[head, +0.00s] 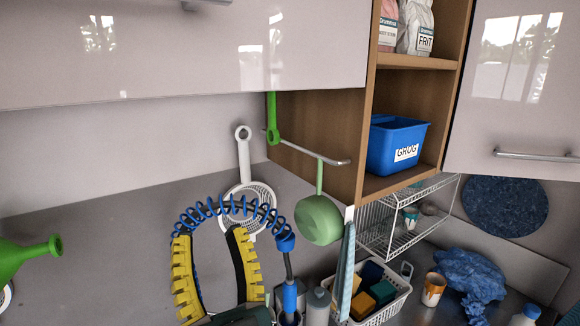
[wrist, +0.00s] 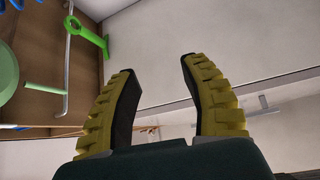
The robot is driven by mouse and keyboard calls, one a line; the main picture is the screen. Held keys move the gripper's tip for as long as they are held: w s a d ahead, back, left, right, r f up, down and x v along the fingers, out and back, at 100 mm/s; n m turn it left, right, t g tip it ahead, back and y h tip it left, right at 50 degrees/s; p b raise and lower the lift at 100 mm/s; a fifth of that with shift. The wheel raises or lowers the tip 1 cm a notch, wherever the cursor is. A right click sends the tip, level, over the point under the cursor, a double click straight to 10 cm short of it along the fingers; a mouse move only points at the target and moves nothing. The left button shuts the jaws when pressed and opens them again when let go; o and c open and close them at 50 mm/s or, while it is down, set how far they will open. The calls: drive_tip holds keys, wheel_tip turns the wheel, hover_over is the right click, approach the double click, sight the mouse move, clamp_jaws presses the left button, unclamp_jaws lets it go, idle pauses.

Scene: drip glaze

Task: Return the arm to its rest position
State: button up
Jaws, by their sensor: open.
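My gripper (head: 210,233) is in the lower middle of the head view, its two yellow, black-lined fingers spread apart and pointing up. Nothing is between the fingertips. In the wrist view my gripper (wrist: 157,68) is also open and empty, with a pale cabinet surface and wall beyond it. In the head view a coiled blue hose (head: 230,207) arcs just above the fingertips; I cannot tell whether they touch. Most of my arm is out of view.
A rail (head: 315,158) carries a green pan (head: 319,220) and a bright green utensil (head: 272,120). A white strainer (head: 243,165) is behind the hose. Right are a blue GROG bin (head: 385,145), a wire rack (head: 375,225) and a white basket (head: 395,305). Cabinets overhang above.

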drive_tip(key=s+d+m+h, duration=0.1)
drive_tip(key=s+d+h, duration=0.35)
drive_tip(key=d, duration=0.35)
drive_tip(key=s+d+m+h, duration=0.1)
drive_tip(key=s+d+h, duration=0.2)
drive_tip(key=d+h, duration=0.35)
wheel_tip(320, 180, up, 16)
drive_tip(key=d+g+p, duration=0.1)
drive_tip(key=p, duration=1.5)
drive_tip(key=shift+s+d+f+p, duration=0.2)
drive_tip(key=shift+s+d+p, duration=0.1)
drive_tip(key=shift+p, duration=0.1)
